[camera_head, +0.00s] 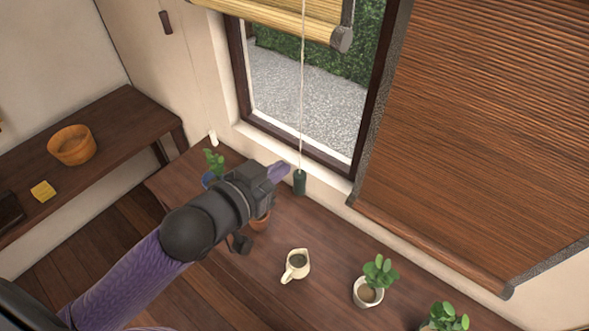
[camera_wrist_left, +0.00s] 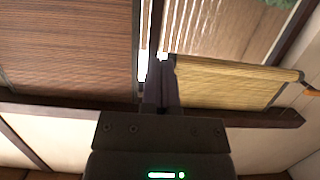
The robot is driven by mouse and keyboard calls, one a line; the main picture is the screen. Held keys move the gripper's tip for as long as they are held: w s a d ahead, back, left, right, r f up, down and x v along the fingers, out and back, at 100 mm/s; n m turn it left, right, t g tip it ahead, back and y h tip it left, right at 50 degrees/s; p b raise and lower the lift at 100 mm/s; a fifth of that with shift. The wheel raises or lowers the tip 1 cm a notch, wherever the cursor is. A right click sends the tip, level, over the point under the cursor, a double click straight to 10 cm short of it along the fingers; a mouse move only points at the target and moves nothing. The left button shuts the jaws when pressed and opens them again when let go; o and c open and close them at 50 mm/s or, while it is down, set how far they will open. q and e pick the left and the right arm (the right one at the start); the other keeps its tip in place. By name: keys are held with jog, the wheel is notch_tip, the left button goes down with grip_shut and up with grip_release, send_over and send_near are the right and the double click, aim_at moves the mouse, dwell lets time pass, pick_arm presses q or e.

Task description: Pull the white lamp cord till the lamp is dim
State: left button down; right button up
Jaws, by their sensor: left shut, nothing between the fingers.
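A thin pale cord with a small white pull (camera_head: 213,138) hangs by the wall, left of the window in the head view. The lamp itself is not in view. My left gripper (camera_head: 278,171) is shut and empty over the dark table, right of the white pull. Its purple fingertips are just left of a dark green weight (camera_head: 299,182) on another pale cord (camera_head: 302,90) in front of the window; I cannot tell whether they touch. The shut fingers (camera_wrist_left: 162,85) also show in the left wrist view, with no cord between them. My right gripper is not in view.
Potted plants (camera_head: 368,290) and a cream jug (camera_head: 296,264) stand on the table (camera_head: 330,260) below the window. A brown blind (camera_head: 480,120) covers the right side; a yellow blind (camera_head: 285,16) is rolled up. A side shelf holds a wooden bowl (camera_head: 72,146).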

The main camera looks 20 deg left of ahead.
aim_at(297, 187)
pick_arm(q)
jog(key=w+f, duration=0.1)
jog(key=w+d+f, duration=0.1)
jog(key=w+f, duration=0.2)
jog(key=f, duration=0.1)
jog(key=shift+w+d+f, duration=0.1)
jog(key=shift+w+d, duration=0.1)
jog(key=shift+d, duration=0.1)
jog(key=shift+f, duration=0.1)
notch_tip(297, 187, down, 4)
jog(key=b, duration=0.2)
jog(key=shift+f+b, duration=0.1)
jog(key=shift+b, duration=0.25)
